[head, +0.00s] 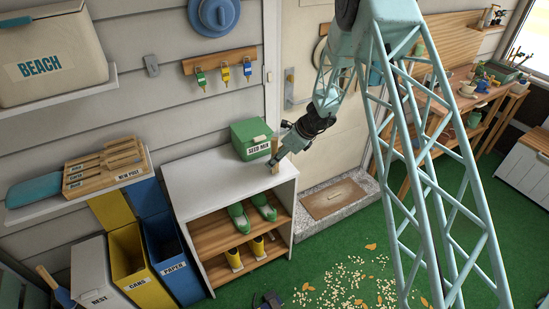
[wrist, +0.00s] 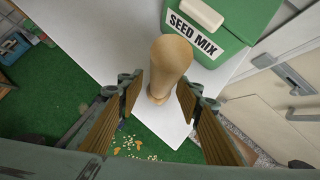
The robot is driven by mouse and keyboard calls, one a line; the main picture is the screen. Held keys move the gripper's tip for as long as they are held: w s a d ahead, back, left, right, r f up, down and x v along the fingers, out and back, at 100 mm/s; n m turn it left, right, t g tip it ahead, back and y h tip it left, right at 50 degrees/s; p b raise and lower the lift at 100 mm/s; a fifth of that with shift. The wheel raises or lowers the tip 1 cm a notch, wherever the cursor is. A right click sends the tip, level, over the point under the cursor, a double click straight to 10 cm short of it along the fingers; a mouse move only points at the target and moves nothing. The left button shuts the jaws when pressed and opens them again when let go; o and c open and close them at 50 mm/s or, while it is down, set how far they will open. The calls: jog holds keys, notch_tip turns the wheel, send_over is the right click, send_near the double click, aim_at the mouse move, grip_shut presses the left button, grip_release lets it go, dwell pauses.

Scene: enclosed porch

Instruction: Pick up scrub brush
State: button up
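The scrub brush shows in the wrist view as a tan, rounded wooden handle (wrist: 170,65), upright between my fingers; its bristles are not visible. In the head view it is a small tan upright piece (head: 275,160) near the front right corner of the white cabinet top (head: 205,182). My gripper (head: 281,156) reaches down to it from the right. In the wrist view the wood-coloured fingers of my gripper (wrist: 158,96) are apart on either side of the handle, with gaps showing. Whether the brush touches the cabinet top is hard to tell.
A green seed mix box (head: 251,138) stands just behind the brush on the cabinet. Shoes (head: 240,218) are on the shelves below. Bins (head: 128,260) stand to the left. The left part of the cabinet top is clear. A doormat (head: 334,198) lies to the right.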

aim_at(275, 152)
jog(key=shift+c, duration=0.2)
dwell(0.3)
jog(key=c, duration=0.9)
jog(key=shift+r, duration=0.25)
jog(key=shift+c, duration=0.2)
jog(key=shift+r, duration=1.6)
jog(key=s+d+b, duration=0.2)
jog(key=s, duration=0.5)
jog(key=s+d+r+b, duration=0.1)
jog(key=s+d+b, duration=0.1)
jog(key=s, duration=0.6)
jog(key=shift+s+d+r+b, duration=0.2)
jog(key=shift+b, duration=0.1)
